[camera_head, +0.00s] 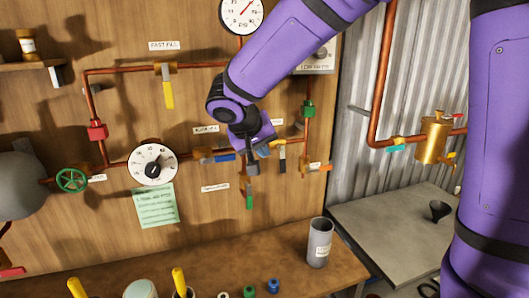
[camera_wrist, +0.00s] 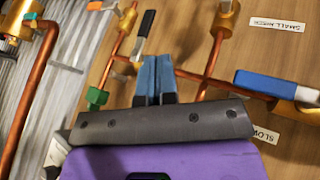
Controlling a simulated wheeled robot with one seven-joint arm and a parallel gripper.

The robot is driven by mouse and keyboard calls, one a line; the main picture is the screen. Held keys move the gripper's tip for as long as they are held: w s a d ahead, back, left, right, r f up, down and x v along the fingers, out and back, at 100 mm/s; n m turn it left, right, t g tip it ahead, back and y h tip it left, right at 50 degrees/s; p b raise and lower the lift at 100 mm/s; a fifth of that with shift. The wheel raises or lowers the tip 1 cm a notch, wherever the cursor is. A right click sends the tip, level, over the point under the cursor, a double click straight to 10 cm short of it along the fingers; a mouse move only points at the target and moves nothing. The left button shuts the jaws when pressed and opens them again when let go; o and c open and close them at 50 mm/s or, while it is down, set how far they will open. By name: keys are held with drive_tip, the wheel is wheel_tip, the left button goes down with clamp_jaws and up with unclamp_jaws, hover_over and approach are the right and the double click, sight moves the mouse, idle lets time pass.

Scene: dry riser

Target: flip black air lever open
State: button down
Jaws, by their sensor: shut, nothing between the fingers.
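The black air lever (camera_head: 282,156) hangs down from a brass valve on the copper pipe, just right of my gripper in the head view. In the wrist view the black lever (camera_wrist: 146,23) points up, beyond the fingertips and slightly left, with its pale metal shank below. My gripper (camera_head: 252,168) is in front of the board, left of the lever. Its blue fingers (camera_wrist: 155,65) are together and empty. They hide part of the pipe behind them. I cannot tell if they touch anything, but they look apart from the lever.
A blue-handled lever (camera_head: 222,158) is left of my gripper, and an orange lever (camera_head: 318,167) is right of the black one. A green lever (camera_head: 249,200) hangs below. A grey cup (camera_head: 319,242) stands on the bench.

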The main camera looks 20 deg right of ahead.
sight(281, 159)
drive_tip(key=x, duration=0.8)
